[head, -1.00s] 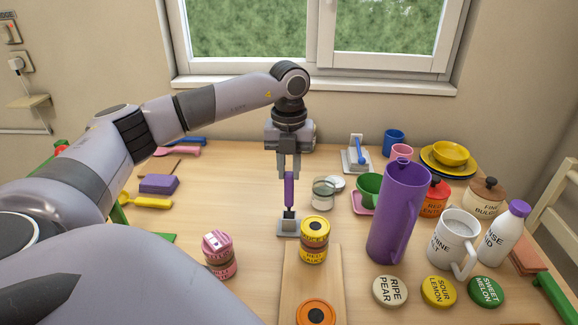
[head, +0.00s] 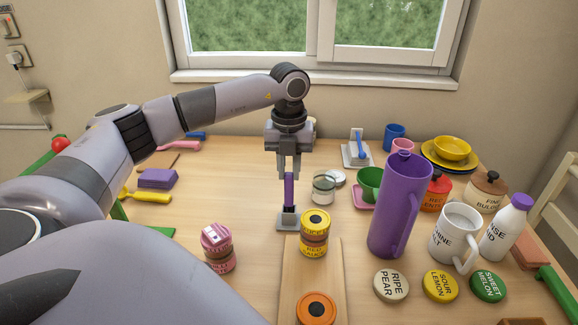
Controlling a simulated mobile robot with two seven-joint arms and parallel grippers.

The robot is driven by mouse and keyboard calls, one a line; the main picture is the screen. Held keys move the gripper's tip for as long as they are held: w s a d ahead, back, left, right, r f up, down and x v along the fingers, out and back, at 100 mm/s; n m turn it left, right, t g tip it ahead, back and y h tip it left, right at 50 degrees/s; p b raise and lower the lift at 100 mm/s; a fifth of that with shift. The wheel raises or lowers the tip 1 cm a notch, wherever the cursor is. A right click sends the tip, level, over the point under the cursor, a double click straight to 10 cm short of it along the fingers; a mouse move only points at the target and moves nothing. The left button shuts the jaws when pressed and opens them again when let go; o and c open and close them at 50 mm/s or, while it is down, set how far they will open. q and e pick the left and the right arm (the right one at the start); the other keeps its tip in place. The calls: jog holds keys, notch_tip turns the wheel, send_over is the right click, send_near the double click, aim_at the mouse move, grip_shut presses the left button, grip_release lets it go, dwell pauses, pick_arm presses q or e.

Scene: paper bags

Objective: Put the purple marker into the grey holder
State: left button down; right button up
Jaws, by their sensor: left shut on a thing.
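The purple marker (head: 289,192) stands upright in the head view, just left of centre. My left gripper (head: 289,175) points straight down and is shut on its upper part. The marker's lower end meets the grey holder (head: 287,222), a small block on a flat base. The dark tip is no longer visible, and the marker's bottom appears to be inside the holder's opening. My right gripper is not in view.
A glass jar (head: 323,188) is close behind on the right. Pink tins (head: 218,250) stand front left. A tall purple jug (head: 394,210) stands to the right.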

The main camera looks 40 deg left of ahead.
pick_arm(q)
jog(key=shift+f+b, duration=0.95)
jog(key=shift+f, duration=0.75)
jog(key=c, duration=0.9)
grip_release()
notch_tip(320, 180, up, 5)
jog(key=p, duration=0.4)
jog(key=shift+r, duration=0.1)
notch_tip(320, 180, up, 7)
